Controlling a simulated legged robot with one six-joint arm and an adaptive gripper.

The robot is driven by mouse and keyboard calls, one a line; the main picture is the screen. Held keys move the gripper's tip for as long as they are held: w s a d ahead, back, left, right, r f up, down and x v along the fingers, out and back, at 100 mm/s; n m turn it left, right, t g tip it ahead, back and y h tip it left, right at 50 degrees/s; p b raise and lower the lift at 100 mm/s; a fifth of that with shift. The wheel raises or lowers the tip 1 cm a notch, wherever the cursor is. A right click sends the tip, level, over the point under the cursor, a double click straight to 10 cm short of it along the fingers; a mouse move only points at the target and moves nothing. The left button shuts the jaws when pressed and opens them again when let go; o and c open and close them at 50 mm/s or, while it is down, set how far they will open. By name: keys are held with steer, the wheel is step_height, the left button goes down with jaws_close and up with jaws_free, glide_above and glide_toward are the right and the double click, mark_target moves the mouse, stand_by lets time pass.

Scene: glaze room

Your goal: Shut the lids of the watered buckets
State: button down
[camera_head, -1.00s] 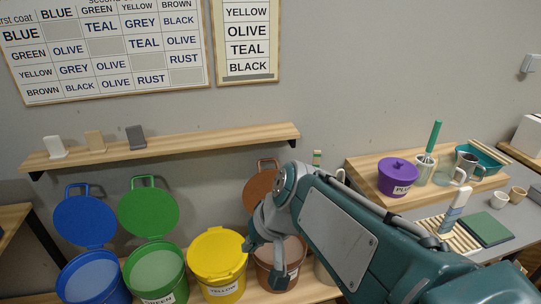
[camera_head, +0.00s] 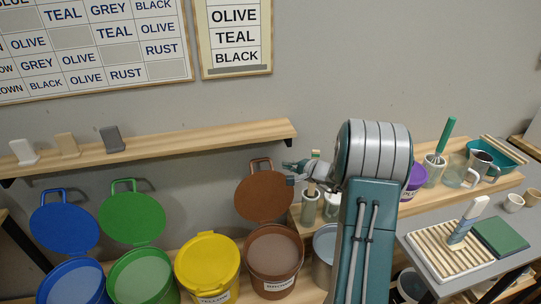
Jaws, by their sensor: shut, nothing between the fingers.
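The blue bucket (camera_head: 75,283) and the green bucket (camera_head: 145,277) stand open, with their blue lid (camera_head: 64,221) and green lid (camera_head: 132,218) upright behind them. Pale liquid shows inside both. The yellow bucket (camera_head: 208,270) has its yellow lid down. The brown bucket (camera_head: 275,262) is open with greyish-brown contents, and its brown lid (camera_head: 263,196) stands up behind it. My gripper (camera_head: 288,172) is shut and empty at the right edge of the brown lid; I cannot tell whether they touch. A greyish bucket (camera_head: 323,243) to the right is partly hidden by my arm.
A wall shelf (camera_head: 200,137) with several small tiles runs above the lids. Jars with tools (camera_head: 310,208) stand right of the brown lid. A purple pot (camera_head: 413,182), mugs and a ribbed rack (camera_head: 447,250) are at the right. Colour-name boards (camera_head: 236,37) hang above.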

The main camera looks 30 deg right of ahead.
steer(key=shift+m+t+h, duration=0.3)
steer(key=shift+m+h, duration=0.1)
steer(key=shift+m, duration=0.2)
steer(key=w+f, duration=0.1)
steer(key=w, duration=0.2)
steer(key=w+f, duration=0.2)
steer(key=w, duration=0.1)
steer(key=w+f, duration=0.1)
steer(key=w, duration=0.3)
steer(key=shift+d+f, duration=0.3)
steer(key=shift+d, duration=0.1)
steer(key=shift+a, duration=0.15)
